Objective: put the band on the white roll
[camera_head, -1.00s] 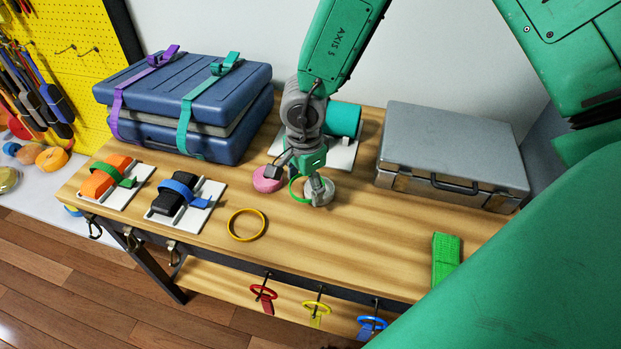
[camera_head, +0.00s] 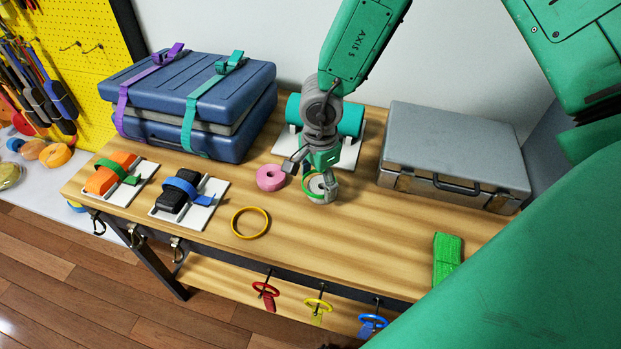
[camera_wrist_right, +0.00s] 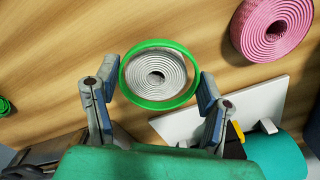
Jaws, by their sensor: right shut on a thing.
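The green band (camera_wrist_right: 132,79) is a thin ring. In the right wrist view it encircles the white roll (camera_wrist_right: 157,76), a spiral-wound coil, with a gap at the lower side. The roll stands on the wooden table and shows in the head view (camera_head: 318,186), partly hidden by my gripper. My right gripper (camera_wrist_right: 160,85) has a finger on each side of the band and is shut on it; it also shows in the head view (camera_head: 315,182). I cannot tell how far down around the roll the band sits. My left gripper is not in view.
A pink roll (camera_head: 271,177) stands just left of the gripper. A teal roll on a white plate (camera_head: 350,155) is behind it. A grey case (camera_head: 455,145) is to the right, blue cases (camera_head: 190,100) to the left. A yellow ring (camera_head: 249,222) lies in front on clear table.

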